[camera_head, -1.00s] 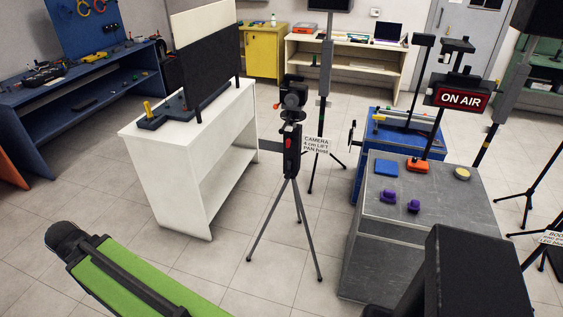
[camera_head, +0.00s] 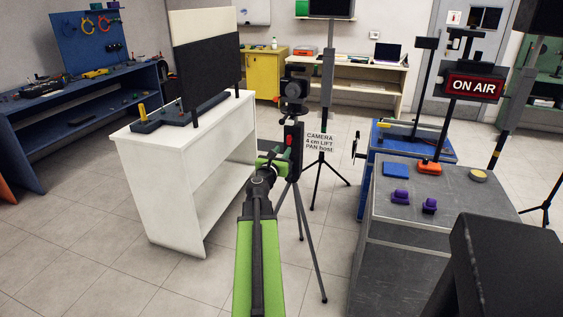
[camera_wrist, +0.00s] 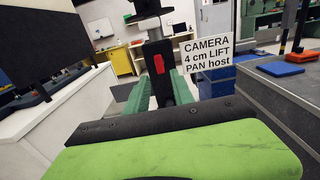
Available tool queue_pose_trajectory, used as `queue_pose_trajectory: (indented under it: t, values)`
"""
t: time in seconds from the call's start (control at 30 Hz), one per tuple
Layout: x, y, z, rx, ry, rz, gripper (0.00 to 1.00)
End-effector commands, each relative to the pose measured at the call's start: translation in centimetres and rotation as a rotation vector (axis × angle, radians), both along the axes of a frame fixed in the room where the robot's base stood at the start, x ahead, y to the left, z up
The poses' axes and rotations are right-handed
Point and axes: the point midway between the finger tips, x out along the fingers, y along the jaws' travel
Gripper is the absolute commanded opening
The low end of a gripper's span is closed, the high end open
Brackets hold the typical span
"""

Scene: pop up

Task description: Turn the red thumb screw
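The red thumb screw (camera_head: 290,141) shows as a small red piece on the black column of the camera tripod (camera_head: 294,112). In the wrist view the red thumb screw (camera_wrist: 158,64) is on the near face of the column, upright and slightly tilted. My gripper (camera_head: 273,161) is just in front of the column, a little below and left of the red piece. In the wrist view my gripper (camera_wrist: 159,91) has its two green fingers apart, with the lower column seen between them. Nothing is held. The gap between fingertips and column is hard to judge.
A white sign (camera_head: 319,142) hangs right of the column. A white bench (camera_head: 140,139) with a black panel stands left. A grey cabinet (camera_head: 455,210) with purple pieces stands right. Tripod legs (camera_head: 310,240) spread on the floor below.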

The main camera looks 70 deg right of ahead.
Motion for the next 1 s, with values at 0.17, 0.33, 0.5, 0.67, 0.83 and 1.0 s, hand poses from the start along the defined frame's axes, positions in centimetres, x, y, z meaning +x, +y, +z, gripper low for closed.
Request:
queue_pose_trajectory:
  t: [0.17,0.33,0.5,0.67,0.83,1.0]
  values:
    - [0.0,-0.2,0.2,0.000,0.002,0.000,0.29]
    - [0.1,-1.5,0.1,0.000,0.000,-0.001,0.29]
    - [0.3,-3.7,0.1,0.001,-0.001,-0.001,0.29]
    - [0.4,-6.1,0.1,0.001,-0.002,-0.002,0.29]
    - [0.4,-7.8,0.1,0.001,-0.003,-0.002,0.29]
    - [0.4,-7.9,0.1,0.001,-0.003,-0.001,0.19]
